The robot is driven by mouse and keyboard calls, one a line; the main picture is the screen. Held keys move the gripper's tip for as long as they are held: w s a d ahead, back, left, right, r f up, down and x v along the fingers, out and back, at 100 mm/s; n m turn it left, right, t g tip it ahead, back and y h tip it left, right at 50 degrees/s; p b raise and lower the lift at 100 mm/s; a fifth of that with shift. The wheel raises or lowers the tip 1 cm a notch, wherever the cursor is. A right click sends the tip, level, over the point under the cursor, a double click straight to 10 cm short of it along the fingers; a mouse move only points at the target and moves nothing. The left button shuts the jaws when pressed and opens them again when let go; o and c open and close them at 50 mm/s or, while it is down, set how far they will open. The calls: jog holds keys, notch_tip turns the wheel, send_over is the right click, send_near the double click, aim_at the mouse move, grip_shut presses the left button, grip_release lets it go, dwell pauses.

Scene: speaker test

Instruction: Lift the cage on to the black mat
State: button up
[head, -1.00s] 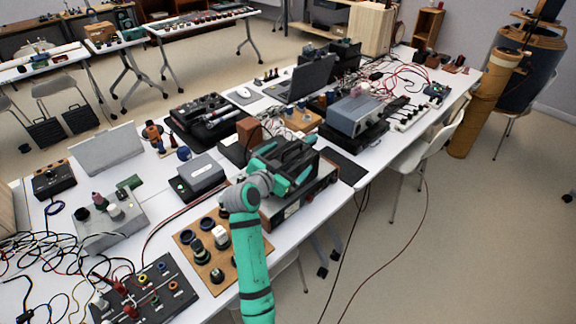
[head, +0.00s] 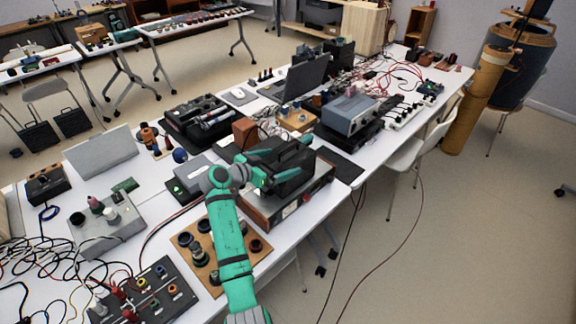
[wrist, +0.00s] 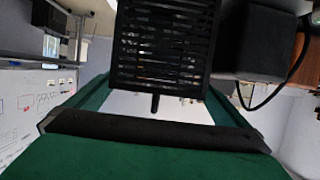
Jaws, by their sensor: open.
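The cage (head: 294,160) is a black slatted box on top of a wide instrument with a wooden side. In the wrist view the cage (wrist: 165,45) fills the top middle, with a short dark peg pointing towards my gripper. My gripper (head: 277,167) is open at the cage's left side. Its teal fingers (wrist: 150,118) reach along either side of the cage's near end, with a clear gap beneath the peg. Whether a finger touches the cage cannot be told. The black mat (head: 342,166) lies flat and bare on the table just right of the instrument.
The instrument (head: 290,212) under the cage stands near the table's front edge. A grey box (head: 190,176) and a board with knobs (head: 190,250) are close to my arm. A brown block (head: 244,131) stands behind the cage. A grey instrument (head: 350,112) stands beyond the mat.

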jog(key=shift+x, duration=2.55)
jog(key=shift+s+d+f, duration=0.1)
jog(key=shift+s, duration=0.05)
jog(key=c, duration=1.1)
